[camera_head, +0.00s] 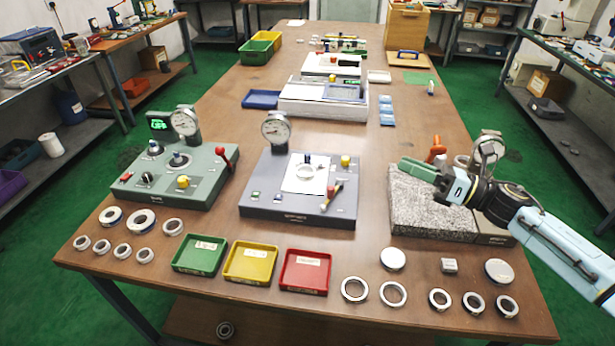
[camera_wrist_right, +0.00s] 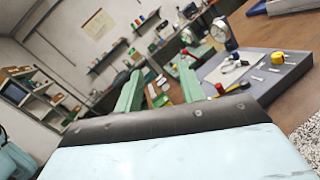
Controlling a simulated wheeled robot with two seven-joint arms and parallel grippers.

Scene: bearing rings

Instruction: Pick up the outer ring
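Several metal rings lie flat on the wooden table. At the front right are two larger thin-walled rings, one ring (camera_head: 355,300) beside another ring (camera_head: 393,304), with smaller, thicker rings (camera_head: 440,308) to their right. More rings, among them a large thick one (camera_head: 130,222), lie at the front left. I cannot tell which is the outer ring. My right gripper (camera_head: 416,168) is above the granite plate, behind and away from the rings. Its green fingers stand apart with nothing between them in the right wrist view (camera_wrist_right: 160,92). My left gripper is out of view.
A green tray (camera_head: 200,269), a yellow tray (camera_head: 250,279) and a red tray (camera_head: 305,289) line the front. Behind them stand a green gauge station (camera_head: 150,203) and a grey one (camera_head: 270,211). The granite plate (camera_head: 425,212) with a dial stand is at right.

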